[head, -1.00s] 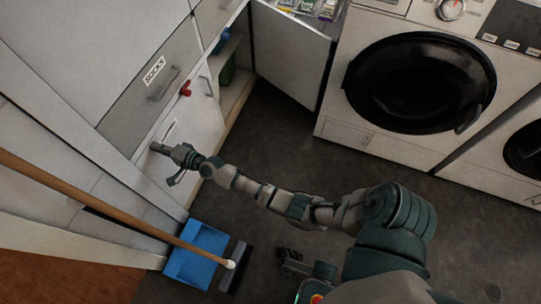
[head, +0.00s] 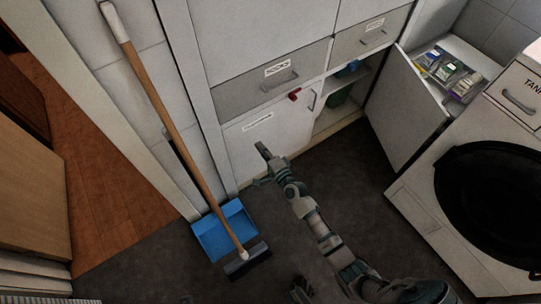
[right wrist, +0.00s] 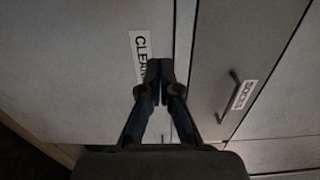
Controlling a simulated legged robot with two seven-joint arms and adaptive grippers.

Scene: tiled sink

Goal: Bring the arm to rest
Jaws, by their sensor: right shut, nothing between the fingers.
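My right arm (head: 325,235) reaches from the bottom right towards the white cabinet in the head view. My right gripper (head: 264,153) is in front of the lower cabinet door (head: 240,145), below the drawers. In the right wrist view its fingertips (right wrist: 160,72) meet with nothing between them. They overlap the lower part of a "CLEAN…" label (right wrist: 140,55) on the pale panel. I cannot tell whether they touch the panel.
A broom (head: 175,120) leans over a blue dustpan (head: 225,228) at left. A grey drawer (head: 240,95) is closed. A cabinet door (head: 405,105) stands open beside the washing machine (head: 450,230).

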